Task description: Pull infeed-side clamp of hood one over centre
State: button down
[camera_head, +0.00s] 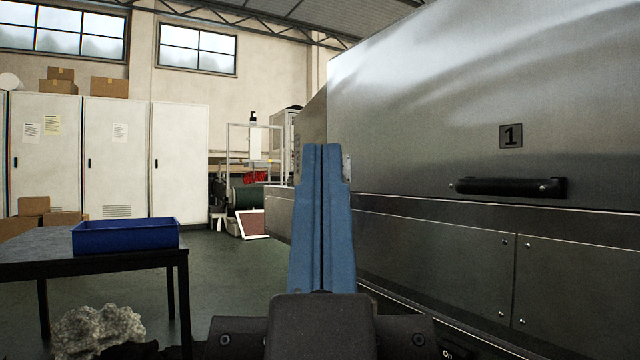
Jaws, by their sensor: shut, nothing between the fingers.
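Hood one (430,110) is the large brushed-steel cover at the right, with a plate marked 1 (511,136) and a black bar handle (510,187) on its side. A small metal piece (347,168) shows just right of my fingertips, near the hood's lower far end. It may be the clamp, but most of it is hidden behind my fingers, and I cannot tell its position. My gripper (322,150) points away from me, its two blue fingers shut together with nothing between them. I cannot tell whether the fingers touch the metal piece.
Steel lower panels (430,255) run along the right beneath the hood. At the left, a dark table (40,250) carries a blue tray (125,236). White cabinets (115,155) and a conveyor (245,196) stand behind. Green floor (230,265) is clear between table and dryer.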

notch_tip(320, 180, up, 32)
jog(key=p, duration=3)
jog(key=shift+f+p, duration=0.2)
jog(key=shift+p, duration=0.15)
